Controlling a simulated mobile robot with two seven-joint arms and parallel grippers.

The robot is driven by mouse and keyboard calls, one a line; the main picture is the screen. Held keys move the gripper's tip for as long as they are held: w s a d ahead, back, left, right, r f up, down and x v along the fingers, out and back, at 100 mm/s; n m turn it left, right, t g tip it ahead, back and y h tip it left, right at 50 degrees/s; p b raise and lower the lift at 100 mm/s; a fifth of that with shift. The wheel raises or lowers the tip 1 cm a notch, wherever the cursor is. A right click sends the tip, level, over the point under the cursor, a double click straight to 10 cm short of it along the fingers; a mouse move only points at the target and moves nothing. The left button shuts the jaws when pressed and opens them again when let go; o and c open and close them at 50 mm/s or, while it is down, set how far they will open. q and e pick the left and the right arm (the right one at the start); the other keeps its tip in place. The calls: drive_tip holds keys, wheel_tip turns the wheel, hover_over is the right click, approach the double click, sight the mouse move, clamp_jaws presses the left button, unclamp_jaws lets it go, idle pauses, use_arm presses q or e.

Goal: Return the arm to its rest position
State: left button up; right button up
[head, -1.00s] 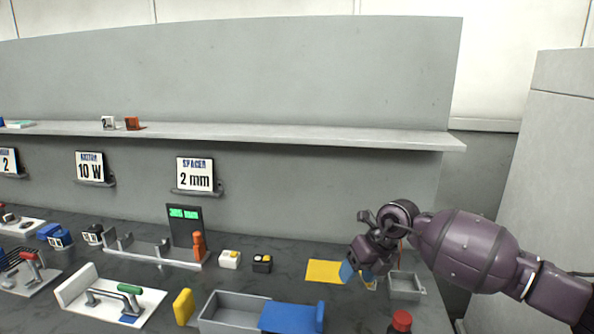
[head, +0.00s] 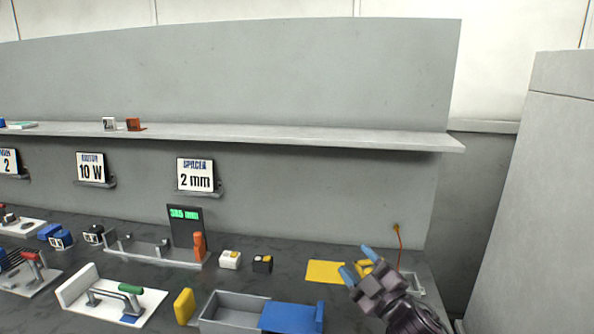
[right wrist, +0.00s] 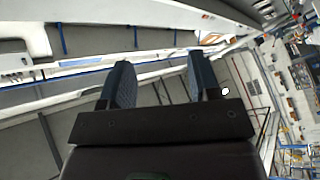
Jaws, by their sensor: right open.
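My right gripper (head: 358,264) is in the lower right of the head view, its blue fingertips pointing up and left. In the right wrist view its two dark fingers (right wrist: 160,82) stand apart with nothing between them. Behind them are walls and distant room structure, so the gripper points away from the bench top. The forearm runs down out of the bottom of the head view. My left gripper is not in view.
A yellow mat (head: 325,272) lies left of the gripper, and a small grey tray (head: 415,288) is partly hidden behind it. A grey box (head: 228,312) with a blue part (head: 290,317) is further left.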

drive_tip(key=s+d+f+m+g+h, duration=0.1)
drive_tip(key=s+d+f+m+h, duration=0.2)
drive_tip(key=s+d+f+m, duration=0.35)
drive_tip(key=s+d+f+m+g+h, duration=0.2)
drive_tip(key=s+d+f+m+h, duration=0.15)
drive_tip(key=f, duration=0.55)
drive_tip(key=s+d+f+m+g+h, duration=0.1)
drive_tip(key=s+d+f+m, duration=0.1)
drive_tip(key=s+f, duration=0.5)
drive_tip(key=s+d+f+m+g+h, duration=0.2)
drive_tip(key=s+f, duration=0.4)
drive_tip(key=s, duration=0.6)
drive_tip(key=shift+d+f+g, duration=0.3)
drive_tip(key=shift+d+f, duration=0.1)
drive_tip(key=shift+d, duration=0.15)
drive_tip(key=shift+s, duration=0.1)
